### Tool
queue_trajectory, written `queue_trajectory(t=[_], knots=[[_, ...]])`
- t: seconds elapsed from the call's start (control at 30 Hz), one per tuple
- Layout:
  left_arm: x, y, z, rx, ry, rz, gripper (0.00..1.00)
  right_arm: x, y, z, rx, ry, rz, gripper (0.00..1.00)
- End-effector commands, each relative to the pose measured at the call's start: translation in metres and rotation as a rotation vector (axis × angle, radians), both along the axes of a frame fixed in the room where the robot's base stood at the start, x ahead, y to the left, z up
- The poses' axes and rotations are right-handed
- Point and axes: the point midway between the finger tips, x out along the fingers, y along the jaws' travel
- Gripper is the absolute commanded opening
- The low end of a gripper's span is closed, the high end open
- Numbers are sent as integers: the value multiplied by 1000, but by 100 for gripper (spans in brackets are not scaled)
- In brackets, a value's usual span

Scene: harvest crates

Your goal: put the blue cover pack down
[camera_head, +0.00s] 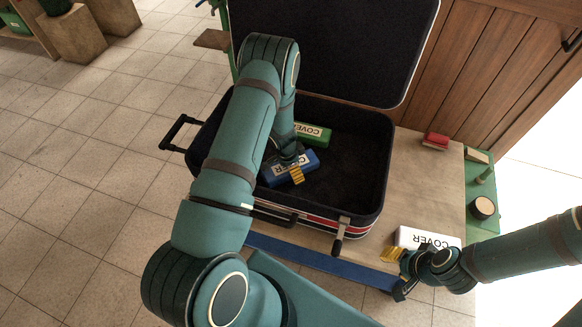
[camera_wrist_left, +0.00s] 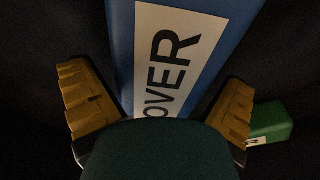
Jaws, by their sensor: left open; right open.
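The blue cover pack (camera_head: 310,159) lies on the dark floor of the open suitcase (camera_head: 345,214), beside the green cover pack (camera_head: 316,133). My left gripper (camera_head: 296,172) reaches down into the suitcase at the blue pack. In the left wrist view its yellow fingers (camera_wrist_left: 157,84) are spread apart, with the blue pack (camera_wrist_left: 215,62) and its white label between them and dark gaps beside it. The green pack (camera_wrist_left: 272,120) shows at the right there. My right gripper (camera_head: 394,268) is open beside the white cover pack (camera_head: 410,236), outside the suitcase; whether it touches that pack is unclear.
The suitcase lid (camera_head: 335,45) stands raised at the back. The right part of the case floor looks bare. A red block (camera_head: 436,140) and a round dark-topped object (camera_head: 483,208) are at the right of the table. A blue bar (camera_head: 315,262) runs along the front.

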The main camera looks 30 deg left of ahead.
Motion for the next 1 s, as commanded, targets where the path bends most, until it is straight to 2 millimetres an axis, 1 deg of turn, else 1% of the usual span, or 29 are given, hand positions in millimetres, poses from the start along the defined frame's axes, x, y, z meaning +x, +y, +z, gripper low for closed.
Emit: queue_trajectory(t=[0.1, 0.17, 0.27, 0.5, 0.6, 0.7, 0.83, 1.0], knots=[[0, 0, 3, 0, 0, 0, 100, 0, 0, 3, 0, 1, 0, 47], [0, 1, 9, 0, -1, 0, 100, -1, 0, 5, 0, 2, 1, 47], [-1, 2, 25, 1, -3, -1, 100, -1, 0, 9, 0, 3, 0, 47], [-8, 5, 76, 1, -3, -1, 100, -4, 1, 22, 2, 9, 2, 47], [-11, 7, 94, 1, -3, 0, 100, -5, 1, 26, 3, 12, 2, 47], [-12, 8, 107, 0, -2, -1, 100, -5, 1, 29, 3, 13, 3, 47], [-14, 9, 118, 0, 0, 0, 100, -6, 1, 31, 3, 14, 4, 47], [-15, 9, 122, 0, 0, 0, 100, -6, 1, 31, 3, 14, 4, 47]])
